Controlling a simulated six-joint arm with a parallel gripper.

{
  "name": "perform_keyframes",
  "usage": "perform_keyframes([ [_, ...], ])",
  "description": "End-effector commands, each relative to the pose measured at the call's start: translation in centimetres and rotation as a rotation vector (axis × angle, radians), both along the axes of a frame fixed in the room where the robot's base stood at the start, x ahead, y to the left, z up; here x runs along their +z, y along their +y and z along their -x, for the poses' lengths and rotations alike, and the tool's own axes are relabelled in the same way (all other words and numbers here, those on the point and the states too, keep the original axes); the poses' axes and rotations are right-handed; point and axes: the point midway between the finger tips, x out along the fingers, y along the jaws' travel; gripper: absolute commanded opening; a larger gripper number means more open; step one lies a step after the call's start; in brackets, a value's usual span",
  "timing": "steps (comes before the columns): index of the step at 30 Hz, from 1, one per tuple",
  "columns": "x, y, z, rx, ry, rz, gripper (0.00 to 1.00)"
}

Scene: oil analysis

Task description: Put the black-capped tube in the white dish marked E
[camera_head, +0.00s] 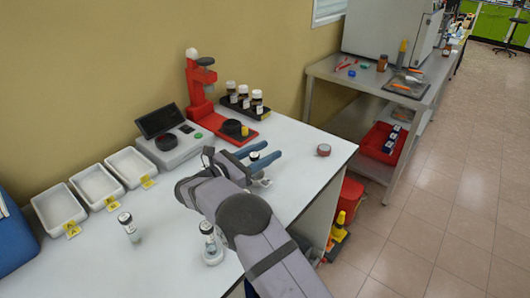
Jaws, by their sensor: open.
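Three white dishes stand in a row at the left: a near one (56,209), a middle one (97,188) and a far one (131,168). Each has a yellow tag in front; the letters are too small to read surely. My gripper (263,156), with blue fingers, is open over the right part of the white table. A small tube (254,157) shows between or just behind the fingers; I cannot tell whether they touch it, and its cap is unclear. Two more tubes stand nearer: a left one (129,229) and one in a round white holder (211,239). Their caps look greyish.
A grey device with a screen (165,132) and a red stand (200,90) are at the back. A dark red round lid (323,149) lies near the table's right edge. A blue box (14,239) is at far left.

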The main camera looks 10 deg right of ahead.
Motion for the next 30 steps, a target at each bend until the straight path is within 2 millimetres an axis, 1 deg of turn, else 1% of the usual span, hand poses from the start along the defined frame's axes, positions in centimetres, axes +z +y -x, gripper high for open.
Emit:
perform_keyframes([
  [2,0.5,0.0,0.0,0.000,-0.001,-0.001,0.41],
  [5,0.2,0.9,0.5,0.002,0.000,0.000,0.41],
  [13,0.1,4.0,2.6,0.003,-0.001,0.000,0.41],
  [18,0.2,5.6,3.7,0.001,-0.001,-0.001,0.41],
  [23,0.2,6.2,4.1,0.001,0.000,0.000,0.41],
  [30,0.3,6.3,4.2,0.000,0.000,0.000,0.41],
])
